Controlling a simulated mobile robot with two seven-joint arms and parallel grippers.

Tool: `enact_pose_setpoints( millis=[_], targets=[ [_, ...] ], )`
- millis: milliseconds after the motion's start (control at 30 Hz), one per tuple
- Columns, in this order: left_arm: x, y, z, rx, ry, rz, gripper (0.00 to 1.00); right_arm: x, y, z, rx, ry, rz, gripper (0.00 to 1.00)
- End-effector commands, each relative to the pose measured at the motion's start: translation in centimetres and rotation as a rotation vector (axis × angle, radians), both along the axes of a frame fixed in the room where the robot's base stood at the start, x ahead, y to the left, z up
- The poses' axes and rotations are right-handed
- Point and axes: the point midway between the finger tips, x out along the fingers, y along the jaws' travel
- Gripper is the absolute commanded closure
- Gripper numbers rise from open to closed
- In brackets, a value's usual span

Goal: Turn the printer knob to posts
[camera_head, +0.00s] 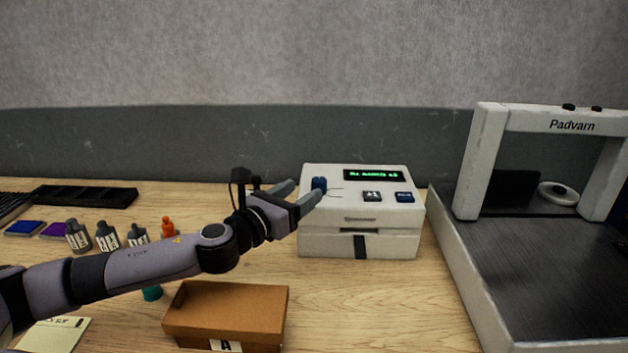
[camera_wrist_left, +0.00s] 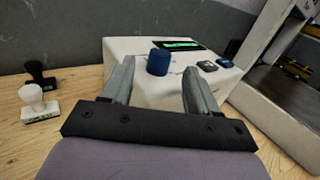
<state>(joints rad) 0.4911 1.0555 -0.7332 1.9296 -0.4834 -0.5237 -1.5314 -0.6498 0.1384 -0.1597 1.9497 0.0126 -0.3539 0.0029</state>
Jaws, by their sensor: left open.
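The white printer (camera_head: 358,242) stands on the wooden table near the middle of the head view. Its blue knob (camera_head: 319,184) is at the left of its sloped top. In the left wrist view the knob (camera_wrist_left: 158,61) stands between and beyond the two fingertips. My left gripper (camera_head: 300,194) is open, with its fingers around the near side of the knob; I cannot tell whether they touch it. The green display (camera_head: 373,175) is lit, but its text is too small to read surely. Marks around the knob are mostly hidden. My right gripper is out of view.
A brown box (camera_head: 225,312) marked A sits in front of the printer. A white Padvarn frame machine (camera_head: 490,150) stands at right. Two stamps (camera_wrist_left: 40,103) stand left of the gripper.

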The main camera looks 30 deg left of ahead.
Motion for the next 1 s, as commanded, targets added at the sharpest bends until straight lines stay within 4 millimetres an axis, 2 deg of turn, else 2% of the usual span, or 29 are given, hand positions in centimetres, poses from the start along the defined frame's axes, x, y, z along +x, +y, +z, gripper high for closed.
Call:
enact_pose_setpoints(
  millis=[200,400,833,867,1000],
  targets=[
    [2.9,-0.5,0.2,-0.001,-0.001,-0.001,0.4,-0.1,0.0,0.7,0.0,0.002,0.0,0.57],
    [4.7,-0.7,0.1,-0.001,-0.001,0.0,0.4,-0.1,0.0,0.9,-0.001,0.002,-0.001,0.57],
    [5.3,-0.8,0.0,0.001,0.0,-0.002,0.4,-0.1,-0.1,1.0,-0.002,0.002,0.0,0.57],
    [5.3,-0.8,0.0,0.001,0.0,-0.002,0.47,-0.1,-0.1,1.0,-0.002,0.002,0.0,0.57],
    [5.3,-0.8,0.0,0.001,0.0,-0.002,0.92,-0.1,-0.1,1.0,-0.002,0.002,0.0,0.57]
  ],
)
